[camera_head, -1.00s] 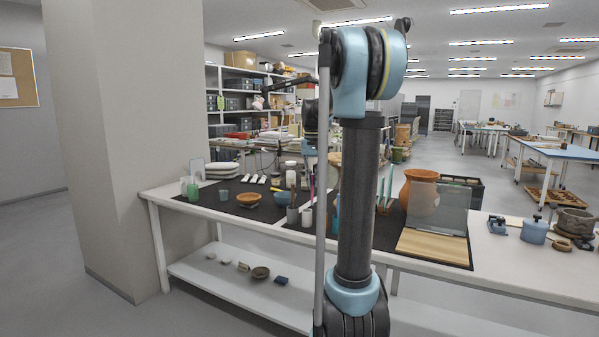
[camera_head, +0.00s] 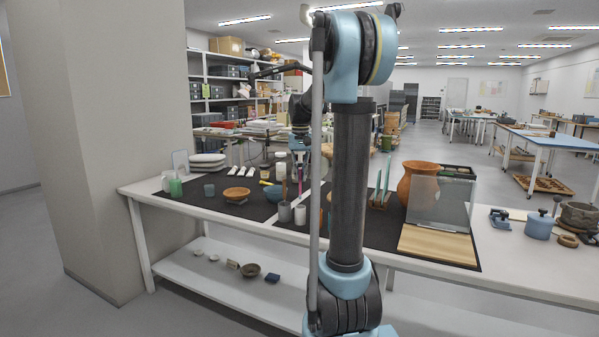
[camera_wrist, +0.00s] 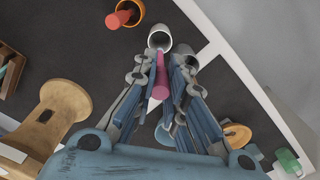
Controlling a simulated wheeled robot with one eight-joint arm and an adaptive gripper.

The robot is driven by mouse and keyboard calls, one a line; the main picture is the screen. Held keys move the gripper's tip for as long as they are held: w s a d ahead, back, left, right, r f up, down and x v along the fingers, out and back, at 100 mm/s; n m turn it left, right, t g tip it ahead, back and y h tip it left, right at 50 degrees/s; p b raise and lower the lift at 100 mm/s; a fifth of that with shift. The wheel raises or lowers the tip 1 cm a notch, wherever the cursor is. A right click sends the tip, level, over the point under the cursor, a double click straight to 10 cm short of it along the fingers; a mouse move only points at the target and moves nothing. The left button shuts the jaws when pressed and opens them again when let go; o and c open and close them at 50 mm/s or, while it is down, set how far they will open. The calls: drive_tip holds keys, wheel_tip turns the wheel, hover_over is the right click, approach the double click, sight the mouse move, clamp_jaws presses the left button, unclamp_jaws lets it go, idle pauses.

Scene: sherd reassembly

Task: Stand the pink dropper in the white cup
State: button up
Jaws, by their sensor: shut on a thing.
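My gripper (camera_head: 300,160) is shut on the pink dropper (camera_wrist: 161,76); in the head view the dropper (camera_head: 300,182) hangs about upright. The white cup (camera_head: 300,215) stands on the dark mat below it. In the head view, the dropper's lower end shows just above this cup. In the wrist view the white cup (camera_wrist: 160,36) lies just past the end of the dropper, its open mouth visible. My gripper's fingers (camera_wrist: 161,95) flank the dropper there. I cannot tell how far the dropper's end is from the rim.
A grey cup (camera_head: 284,211) with tools stands close left of the white cup. A wooden bowl (camera_head: 237,194), blue-grey cup (camera_head: 209,190) and green bottle (camera_head: 175,187) lie further left. An orange cup (camera_wrist: 129,14) is near in the wrist view. A clear panel (camera_head: 450,203) stands right.

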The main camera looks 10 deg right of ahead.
sight(300, 195)
drive_tip(key=shift+f, duration=4.5)
drive_tip(key=o, duration=0.8)
wheel_tip(300, 195, up, 12)
drive_tip(key=shift+f, duration=0.1)
